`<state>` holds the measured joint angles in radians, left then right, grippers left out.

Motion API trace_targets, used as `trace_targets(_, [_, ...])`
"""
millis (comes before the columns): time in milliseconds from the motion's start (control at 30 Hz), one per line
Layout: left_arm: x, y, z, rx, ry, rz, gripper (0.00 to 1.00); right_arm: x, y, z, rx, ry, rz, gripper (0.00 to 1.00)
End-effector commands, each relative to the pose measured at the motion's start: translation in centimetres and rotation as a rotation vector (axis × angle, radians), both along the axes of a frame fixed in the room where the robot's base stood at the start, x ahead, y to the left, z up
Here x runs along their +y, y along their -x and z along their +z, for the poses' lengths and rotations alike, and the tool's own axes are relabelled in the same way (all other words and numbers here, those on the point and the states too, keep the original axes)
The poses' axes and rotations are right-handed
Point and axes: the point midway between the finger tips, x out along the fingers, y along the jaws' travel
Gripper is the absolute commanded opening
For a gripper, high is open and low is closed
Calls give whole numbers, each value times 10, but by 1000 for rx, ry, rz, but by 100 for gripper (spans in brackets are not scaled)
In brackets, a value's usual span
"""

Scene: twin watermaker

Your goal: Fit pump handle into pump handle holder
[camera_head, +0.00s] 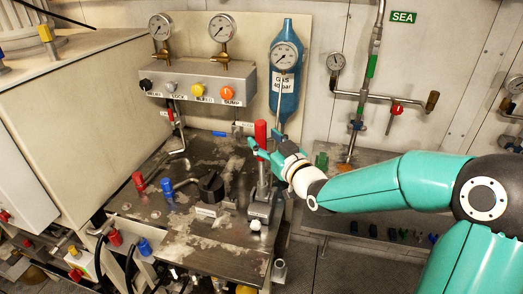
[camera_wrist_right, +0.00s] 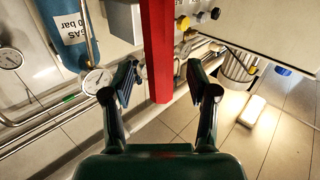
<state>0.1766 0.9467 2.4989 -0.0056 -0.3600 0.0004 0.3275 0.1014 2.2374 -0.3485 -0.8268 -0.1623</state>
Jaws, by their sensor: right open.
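The pump handle (camera_head: 260,134) has a red grip and stands roughly upright over a grey metal base (camera_head: 260,208) on the worn bench. Its red bar (camera_wrist_right: 157,40) comes down from the top of the right wrist view, and its end lies between the fingers. My right gripper (camera_head: 266,152) is open at the red grip, with one finger on each side (camera_wrist_right: 163,86). I see a gap on both sides of the bar. I cannot tell for certain which part is the handle holder; a short grey tube (camera_head: 279,270) stands at the bench's front right corner. My left gripper is not in view.
A valve block (camera_head: 198,82) with coloured knobs and gauges is on the wall behind. A blue gas cylinder (camera_head: 288,75) hangs behind the handle. A black knob (camera_head: 211,187), a red cap (camera_head: 138,181) and a blue cap (camera_head: 167,188) stand on the bench to the left.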

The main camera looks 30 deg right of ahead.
Motion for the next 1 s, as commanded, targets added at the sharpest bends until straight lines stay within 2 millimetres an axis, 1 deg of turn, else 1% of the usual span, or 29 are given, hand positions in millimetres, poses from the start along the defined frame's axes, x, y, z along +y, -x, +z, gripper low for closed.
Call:
trace_targets(33, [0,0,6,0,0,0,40,0,-7,0,3,0,1,58])
trace_targets(100, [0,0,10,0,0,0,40,-1,-16,1,1,0,0,58])
trace_targets(200, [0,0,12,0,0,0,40,-2,-24,0,1,-1,-1,58])
trace_targets(467, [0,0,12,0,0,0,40,-3,-26,-1,0,-1,-2,58])
trace_targets(567, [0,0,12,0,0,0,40,-3,-26,-1,0,-1,-2,43])
trace_targets(800, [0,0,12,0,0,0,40,-3,-25,-1,0,0,-3,3])
trace_targets(833, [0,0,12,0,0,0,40,-3,-25,-1,0,0,-3,0])
trace_targets(1000, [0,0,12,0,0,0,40,-3,-25,-1,0,0,-3,0])
